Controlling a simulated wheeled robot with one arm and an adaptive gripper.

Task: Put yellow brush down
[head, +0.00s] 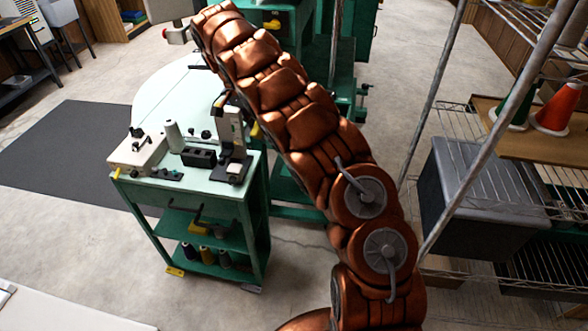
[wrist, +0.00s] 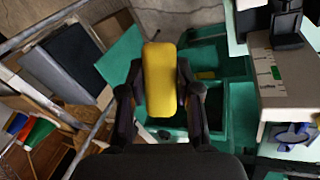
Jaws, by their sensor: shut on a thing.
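In the wrist view my gripper (wrist: 160,88) is shut on the yellow brush (wrist: 160,78). The brush shows as a smooth yellow block between the two dark fingers, lengthwise in the picture. No bristles can be made out. Green metalwork lies behind and below it, and the brush appears clear of it. In the head view my bronze arm reaches up and left past the green cart (head: 205,195) and hides much of the gripper area. A small yellow patch shows beside the arm near the cart, but I cannot tell whether it is the brush.
The cart top carries a white box (head: 137,150), a thread cone (head: 173,136), a black block (head: 198,157) and an upright device (head: 232,130). Spools stand on its lower shelf. A wire rack at right holds a grey bin (head: 478,198) and an orange cone (head: 557,108).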

